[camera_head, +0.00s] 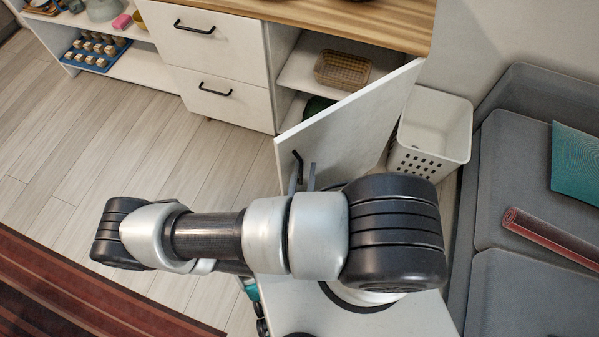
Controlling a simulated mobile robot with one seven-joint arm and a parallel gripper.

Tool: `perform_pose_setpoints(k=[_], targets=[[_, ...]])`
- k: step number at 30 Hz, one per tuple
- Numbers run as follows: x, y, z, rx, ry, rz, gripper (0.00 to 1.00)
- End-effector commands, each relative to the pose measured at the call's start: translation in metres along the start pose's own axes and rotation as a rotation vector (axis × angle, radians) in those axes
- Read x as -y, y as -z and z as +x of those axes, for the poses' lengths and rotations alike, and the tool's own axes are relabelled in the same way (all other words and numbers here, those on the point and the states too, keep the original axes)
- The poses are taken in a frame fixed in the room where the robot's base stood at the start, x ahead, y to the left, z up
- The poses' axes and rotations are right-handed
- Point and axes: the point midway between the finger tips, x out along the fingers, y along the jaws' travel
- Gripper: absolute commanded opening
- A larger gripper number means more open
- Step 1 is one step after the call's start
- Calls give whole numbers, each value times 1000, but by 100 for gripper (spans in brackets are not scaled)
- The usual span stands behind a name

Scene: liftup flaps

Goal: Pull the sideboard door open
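The sideboard (230,55) is white with a wooden top. Its right-hand door (352,130) stands partly open, swung out toward me and hinged at its right side. A black handle (297,166) sits near the door's free left edge. My gripper (302,170) is at this handle, with its two fingers pointing up at it in the picture. The fingers look slightly apart; whether they grip the handle is not clear. My arm hides most of the gripper and the lower part of the door.
A grey sofa (520,200) is at the right. The wooden floor (120,150) at left is clear.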

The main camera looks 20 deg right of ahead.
Motion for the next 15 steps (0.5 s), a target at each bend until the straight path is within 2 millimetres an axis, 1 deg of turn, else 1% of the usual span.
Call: perform_pose_setpoints(k=[7,10,13,15], targets=[[-4,1,-2,-3,-6,5,27],[-5,1,-6,-5,-9,6,27],[-5,1,-17,-5,-10,8,27],[-5,1,-30,-6,-11,8,27]])
